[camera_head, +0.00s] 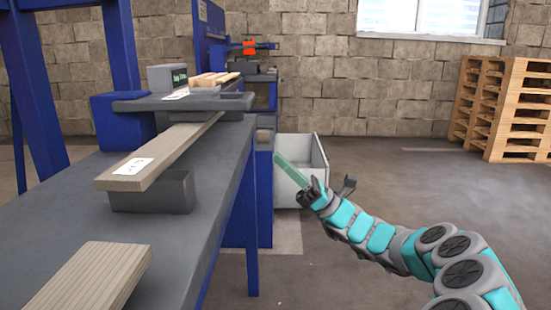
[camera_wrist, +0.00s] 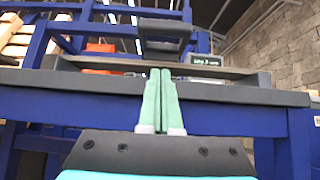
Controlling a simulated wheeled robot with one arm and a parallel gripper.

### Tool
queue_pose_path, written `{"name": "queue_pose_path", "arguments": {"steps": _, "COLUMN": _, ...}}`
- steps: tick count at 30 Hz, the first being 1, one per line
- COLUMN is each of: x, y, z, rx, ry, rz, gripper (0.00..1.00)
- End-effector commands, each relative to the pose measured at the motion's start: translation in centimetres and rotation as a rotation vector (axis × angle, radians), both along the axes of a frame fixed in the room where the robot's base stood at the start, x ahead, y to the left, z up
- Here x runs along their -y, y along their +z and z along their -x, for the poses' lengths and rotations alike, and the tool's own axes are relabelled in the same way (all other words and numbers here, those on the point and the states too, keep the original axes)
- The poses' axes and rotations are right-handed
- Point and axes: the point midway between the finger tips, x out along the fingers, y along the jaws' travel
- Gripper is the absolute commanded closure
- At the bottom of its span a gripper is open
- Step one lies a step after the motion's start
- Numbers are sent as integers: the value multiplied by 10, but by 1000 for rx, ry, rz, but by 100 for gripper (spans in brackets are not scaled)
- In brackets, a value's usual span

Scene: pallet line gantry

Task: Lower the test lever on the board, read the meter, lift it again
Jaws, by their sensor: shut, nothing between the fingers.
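My gripper (camera_head: 278,156) is shut and empty, its pale green fingers pointing up and left, to the right of the workbench in the head view. In the wrist view its fingers (camera_wrist: 160,75) are together in front of the bench edge. A wooden board (camera_head: 165,150) with a white label rests on a dark block. I cannot clearly make out the test lever; a dark grey bracket-like part (camera_wrist: 165,32) stands above the bench.
The grey workbench (camera_head: 205,200) with blue legs fills the left. Another plank (camera_head: 92,275) lies at its near end. A pale open bin (camera_head: 315,165) stands beyond my gripper. Wooden pallets (camera_head: 505,105) are stacked at right. The floor between is clear.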

Motion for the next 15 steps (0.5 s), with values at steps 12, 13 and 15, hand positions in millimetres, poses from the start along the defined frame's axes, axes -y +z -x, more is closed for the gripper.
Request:
{"name": "queue_pose_path", "arguments": {"steps": 12, "x": -56, "y": 57, "z": -1, "rx": 3, "ry": 0, "rz": 2, "gripper": 100}}
{"name": "queue_pose_path", "arguments": {"steps": 13, "x": -55, "y": 62, "z": -2, "rx": 3, "ry": -2, "rz": 3, "gripper": 100}}
{"name": "queue_pose_path", "arguments": {"steps": 15, "x": -54, "y": 72, "z": -2, "rx": 2, "ry": -2, "rz": 2, "gripper": 100}}
